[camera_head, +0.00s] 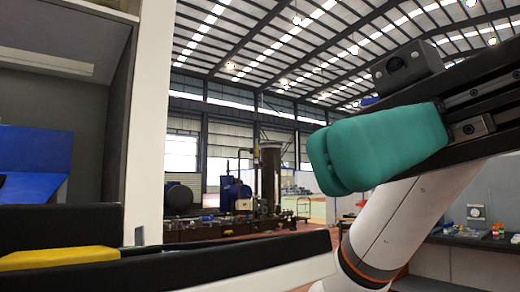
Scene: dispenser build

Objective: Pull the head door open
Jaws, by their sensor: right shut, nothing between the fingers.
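A white machine body or cabinet (151,110) stands at the left, with a tall white upright at its right edge. A grey recess (60,92) with a blue part (35,152) shows inside it. I cannot tell which panel is the head door. My right gripper (322,160) has teal finger pads pressed together with nothing between them. It points left from the right side, apart from the white upright, with a visible gap between them in the picture. My left gripper is not in view.
A long black ledge (235,262) with a yellow strip (60,258) crosses the lower left in front of the machine. A bench with small items (475,236) stands at the right. Open hall with industrial equipment (240,200) lies behind.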

